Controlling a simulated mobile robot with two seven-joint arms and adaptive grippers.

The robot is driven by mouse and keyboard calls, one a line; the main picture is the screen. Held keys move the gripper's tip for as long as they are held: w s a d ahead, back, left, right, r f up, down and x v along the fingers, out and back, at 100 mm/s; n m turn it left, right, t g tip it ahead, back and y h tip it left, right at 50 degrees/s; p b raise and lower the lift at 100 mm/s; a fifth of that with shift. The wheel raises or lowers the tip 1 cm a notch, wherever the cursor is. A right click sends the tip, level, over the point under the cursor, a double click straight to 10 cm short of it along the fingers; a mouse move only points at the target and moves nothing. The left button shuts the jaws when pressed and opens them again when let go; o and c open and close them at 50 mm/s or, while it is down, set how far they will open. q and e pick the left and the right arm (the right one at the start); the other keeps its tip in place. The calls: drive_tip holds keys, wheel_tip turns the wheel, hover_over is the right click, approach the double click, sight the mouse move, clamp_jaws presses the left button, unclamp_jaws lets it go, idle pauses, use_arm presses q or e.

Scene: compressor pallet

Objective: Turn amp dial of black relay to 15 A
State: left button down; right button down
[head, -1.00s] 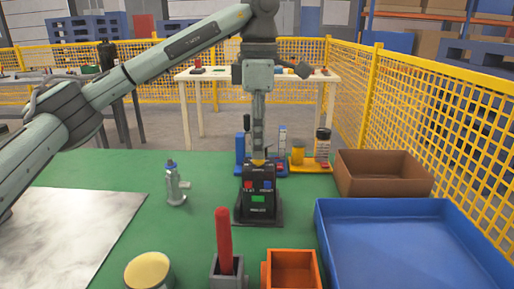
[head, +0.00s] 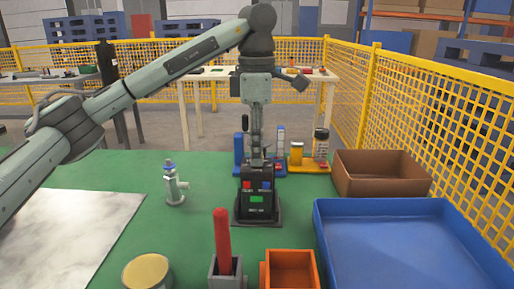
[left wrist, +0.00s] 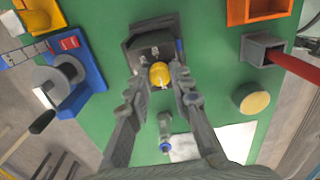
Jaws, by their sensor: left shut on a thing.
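The black relay (head: 257,212) stands upright on the green table, with a red and a blue button and a green display on its front. In the left wrist view the relay (left wrist: 150,42) is at the top centre, with the yellow amp dial (left wrist: 159,74) on it. My left gripper (head: 257,163) points down onto the relay's top. In the wrist view its fingers (left wrist: 166,80) are on both sides of the yellow dial, shut on it. The dial is hidden in the head view, and its setting cannot be read. My right gripper is not in view.
A small grey valve-like fitting (head: 174,186) stands left of the relay. A grey holder with a red rod (head: 222,240), an orange bin (head: 291,257) and a yellow-topped cylinder (head: 147,270) are in front. A blue tray (head: 322,235) and brown box (head: 382,187) stand right.

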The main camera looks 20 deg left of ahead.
use_arm(q)
drive_tip(key=shift+m, duration=0.3)
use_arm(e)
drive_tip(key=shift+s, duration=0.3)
use_arm(q)
drive_tip(key=shift+m, duration=0.7)
drive_tip(key=m, duration=0.4)
drive_tip(key=shift+m, duration=1.5)
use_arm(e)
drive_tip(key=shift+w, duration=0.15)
use_arm(q)
drive_tip(key=c, duration=1.3)
unclamp_jaws()
